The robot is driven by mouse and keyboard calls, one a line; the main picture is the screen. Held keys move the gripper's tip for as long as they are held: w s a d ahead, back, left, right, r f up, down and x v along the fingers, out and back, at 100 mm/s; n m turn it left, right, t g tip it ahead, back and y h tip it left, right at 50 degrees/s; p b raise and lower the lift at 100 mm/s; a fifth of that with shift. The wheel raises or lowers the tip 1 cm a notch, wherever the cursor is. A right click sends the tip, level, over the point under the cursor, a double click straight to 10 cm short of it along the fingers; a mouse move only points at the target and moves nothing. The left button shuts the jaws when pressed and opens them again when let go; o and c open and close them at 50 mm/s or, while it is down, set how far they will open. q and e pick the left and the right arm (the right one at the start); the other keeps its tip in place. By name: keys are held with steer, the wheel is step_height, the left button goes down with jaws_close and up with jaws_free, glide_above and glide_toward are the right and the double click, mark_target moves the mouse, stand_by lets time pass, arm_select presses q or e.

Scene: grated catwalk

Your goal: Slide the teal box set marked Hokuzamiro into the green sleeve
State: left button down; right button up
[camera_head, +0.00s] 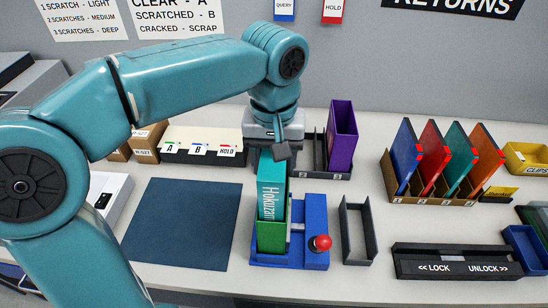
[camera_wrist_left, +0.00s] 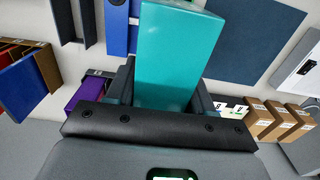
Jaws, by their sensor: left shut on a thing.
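The teal box set (camera_head: 271,190), marked "Hokuzam…" in white, stands upright in the head view. Its lower part meets the mouth of the green sleeve (camera_head: 270,238); how deep it sits is hidden by the sleeve's front. The sleeve stands in a blue fixture (camera_head: 290,262) with a red ball knob (camera_head: 321,242). My left gripper (camera_head: 272,150) is above the sleeve and shut on the upper end of the teal box. In the left wrist view the teal box (camera_wrist_left: 175,55) lies between the two fingers, and the sleeve is not seen. My right gripper is not in view.
A dark blue mat (camera_head: 183,224) lies left of the fixture. An empty dark tray (camera_head: 357,230) is close on its right. A purple box (camera_head: 341,135) stands in a dark rack behind. A rack of colored cases (camera_head: 408,155) and a lock bar (camera_head: 455,262) are farther right.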

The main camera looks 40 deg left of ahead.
arm_select(q)
step_height(320, 180, down, 5)
steer(key=b, duration=0.4)
steer(key=shift+f, duration=0.15)
stand_by(0.7)
jaws_free()
step_height(320, 180, up, 8)
steer(key=p, duration=0.7)
steer(key=shift+p, duration=0.4)
stand_by(0.4)
